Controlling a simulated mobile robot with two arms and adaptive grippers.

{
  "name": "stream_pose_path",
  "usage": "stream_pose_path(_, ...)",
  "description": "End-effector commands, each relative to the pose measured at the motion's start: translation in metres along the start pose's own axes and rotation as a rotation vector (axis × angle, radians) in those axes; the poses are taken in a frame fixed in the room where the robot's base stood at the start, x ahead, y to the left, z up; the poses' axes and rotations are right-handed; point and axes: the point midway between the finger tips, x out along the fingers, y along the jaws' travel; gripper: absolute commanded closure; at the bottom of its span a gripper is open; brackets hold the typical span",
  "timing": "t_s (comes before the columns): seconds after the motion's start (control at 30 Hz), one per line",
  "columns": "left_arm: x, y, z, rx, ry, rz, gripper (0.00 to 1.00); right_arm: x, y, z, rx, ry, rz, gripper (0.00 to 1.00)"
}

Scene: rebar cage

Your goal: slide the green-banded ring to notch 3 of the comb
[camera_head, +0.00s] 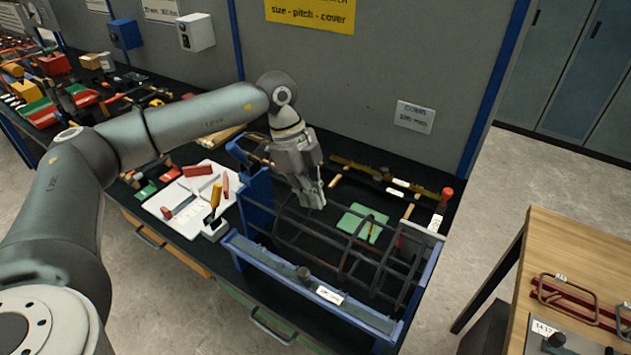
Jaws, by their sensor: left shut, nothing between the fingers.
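A dark rebar cage (345,255) of long bars and several rectangular rings lies in a blue jig on the black bench. The jig's front blue rail (270,264) carries a dark knob and a white label. I cannot make out a green band on any ring, nor tell the comb's notches apart at this size. My left gripper (314,203) points down over the left-middle of the cage, near its upper bars; its fingers are shut and empty. I cannot tell whether the fingertips touch a bar. My right gripper is not in view.
A green square (360,221) shows behind the cage bars. A white board with small tools (185,200) lies left of the jig. A bar with a red end (446,195) lies behind. A wooden table (570,250) with red bars stands right, across a floor gap.

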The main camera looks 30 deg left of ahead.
Motion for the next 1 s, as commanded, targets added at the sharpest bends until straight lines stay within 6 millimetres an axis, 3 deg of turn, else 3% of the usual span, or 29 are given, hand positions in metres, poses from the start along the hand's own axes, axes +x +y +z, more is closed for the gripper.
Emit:
stream_pose_path(0.2, -0.007, 0.001, 0.014, 0.001, 0.001, 0.004, 1.00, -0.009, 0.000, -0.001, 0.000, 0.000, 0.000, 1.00)
stream_pose_path(0.57, -0.007, 0.001, 0.016, 0.002, 0.001, 0.004, 1.00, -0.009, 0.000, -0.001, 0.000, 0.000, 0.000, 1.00)
stream_pose_path(0.8, -0.013, 0.001, 0.032, 0.000, 0.000, 0.004, 1.00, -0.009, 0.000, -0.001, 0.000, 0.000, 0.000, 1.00)
stream_pose_path(1.0, -0.013, 0.001, 0.032, 0.002, -0.001, 0.004, 1.00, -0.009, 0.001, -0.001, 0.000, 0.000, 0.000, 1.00)
